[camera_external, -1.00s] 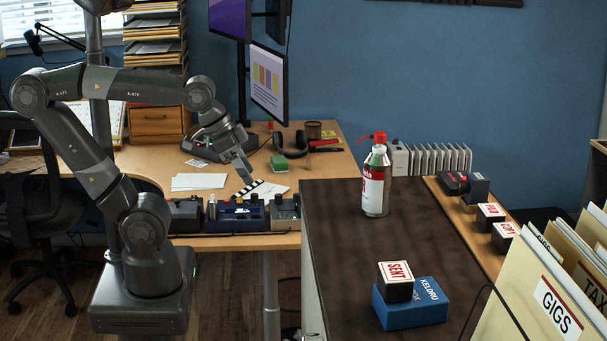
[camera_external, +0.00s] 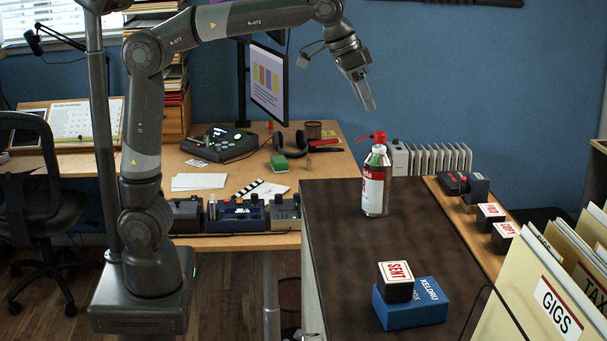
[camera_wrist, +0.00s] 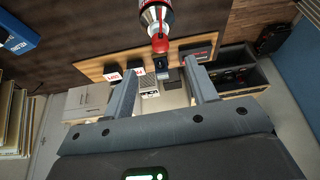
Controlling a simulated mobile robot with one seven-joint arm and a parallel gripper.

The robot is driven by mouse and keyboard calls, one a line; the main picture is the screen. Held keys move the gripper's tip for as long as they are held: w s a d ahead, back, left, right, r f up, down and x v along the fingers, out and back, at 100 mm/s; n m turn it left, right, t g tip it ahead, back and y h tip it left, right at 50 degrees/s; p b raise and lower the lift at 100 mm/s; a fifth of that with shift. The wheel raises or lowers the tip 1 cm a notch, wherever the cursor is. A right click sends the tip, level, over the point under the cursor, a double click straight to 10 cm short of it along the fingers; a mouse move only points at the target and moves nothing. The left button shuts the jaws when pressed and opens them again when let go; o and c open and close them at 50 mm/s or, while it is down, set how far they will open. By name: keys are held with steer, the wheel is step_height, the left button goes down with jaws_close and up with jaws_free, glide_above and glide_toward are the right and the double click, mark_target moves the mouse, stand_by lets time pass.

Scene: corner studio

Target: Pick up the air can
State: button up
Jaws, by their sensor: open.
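The air can (camera_external: 374,186) is a white and red can with a silver shoulder and a red nozzle on top. It stands upright near the far end of the dark cabinet top (camera_external: 340,239). My gripper (camera_external: 369,108) is above the can, its fingers pointing down and apart from the nozzle. In the wrist view the can (camera_wrist: 156,16) shows at the top edge, only partly in frame, its red nozzle toward me. My gripper's two fingers (camera_wrist: 159,80) are spread wide with nothing between them.
A black stamp marked SENT (camera_external: 396,282) sits on a blue box (camera_external: 411,305) at the cabinet's near end. Several stamps stand on a wooden strip (camera_external: 487,258) at right. Upright folders (camera_external: 545,295) fill the lower right. A monitor (camera_external: 268,85) stands behind at left.

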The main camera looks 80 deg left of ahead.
mark_target(377, 133)
steer(key=x, duration=1)
steer(key=shift+f, duration=0.35)
steer(key=shift+c, duration=0.4)
jaws_close()
